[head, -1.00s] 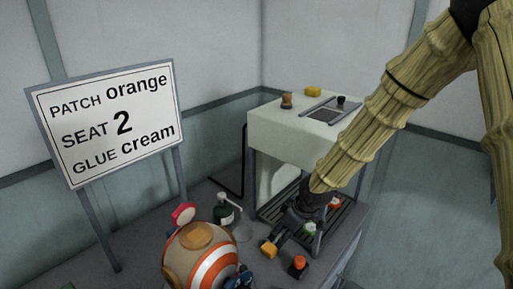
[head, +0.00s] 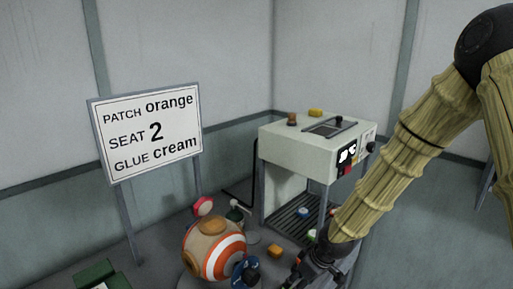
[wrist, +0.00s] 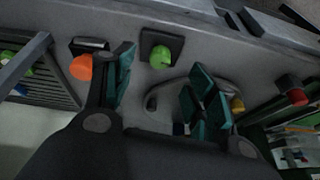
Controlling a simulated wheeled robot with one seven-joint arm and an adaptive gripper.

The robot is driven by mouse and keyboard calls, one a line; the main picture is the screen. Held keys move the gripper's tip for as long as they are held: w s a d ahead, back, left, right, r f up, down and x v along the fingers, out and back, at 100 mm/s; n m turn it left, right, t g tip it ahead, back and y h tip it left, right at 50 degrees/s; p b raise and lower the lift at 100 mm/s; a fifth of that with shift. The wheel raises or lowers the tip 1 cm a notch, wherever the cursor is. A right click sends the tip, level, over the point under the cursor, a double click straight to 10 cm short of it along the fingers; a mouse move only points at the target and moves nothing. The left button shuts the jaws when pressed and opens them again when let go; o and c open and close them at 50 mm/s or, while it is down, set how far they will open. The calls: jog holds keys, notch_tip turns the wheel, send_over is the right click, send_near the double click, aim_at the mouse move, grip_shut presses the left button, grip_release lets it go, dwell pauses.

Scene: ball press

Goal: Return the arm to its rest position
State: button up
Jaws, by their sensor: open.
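My arm comes in from the upper right of the head view, and my gripper (head: 312,272) is low at the picture's bottom edge, in front of the press (head: 290,142). In the wrist view my gripper (wrist: 163,82) has its teal-padded fingers spread, with nothing held between them. A green knob on a dark square base (wrist: 160,52) shows beyond the gap between the fingers. An orange knob (wrist: 82,68) shows left of the left finger.
An orange-and-white striped ball (head: 215,256) stands left of my gripper. An orange block (head: 275,250) lies between them. A slatted rack (head: 285,222) lies under the press. A sign (head: 148,133) stands behind, reading patch orange, seat 2, glue cream.

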jog(key=f, duration=0.1)
jog(key=s+f, duration=0.1)
jog(key=a+f, duration=0.1)
jog(key=shift+s+f+m+g, duration=0.2)
jog(key=shift+m+g, duration=0.1)
jog(key=s+d+f+m+g, duration=0.15)
jog(key=s+f+m, duration=0.25)
jog(key=s+f, duration=0.95)
jog(key=s+d+f+m+h, duration=0.1)
jog(key=s+d+f, duration=0.3)
jog(key=s, duration=0.5)
jog(key=s+d+f+m+h, duration=0.2)
jog(key=s+d+f+m, duration=0.1)
jog(key=s, duration=0.7)
jog(key=shift+d+f+g, duration=0.35)
jog(key=shift+d+f, duration=0.1)
jog(key=shift+d, duration=0.5)
jog(key=shift+c, duration=0.3)
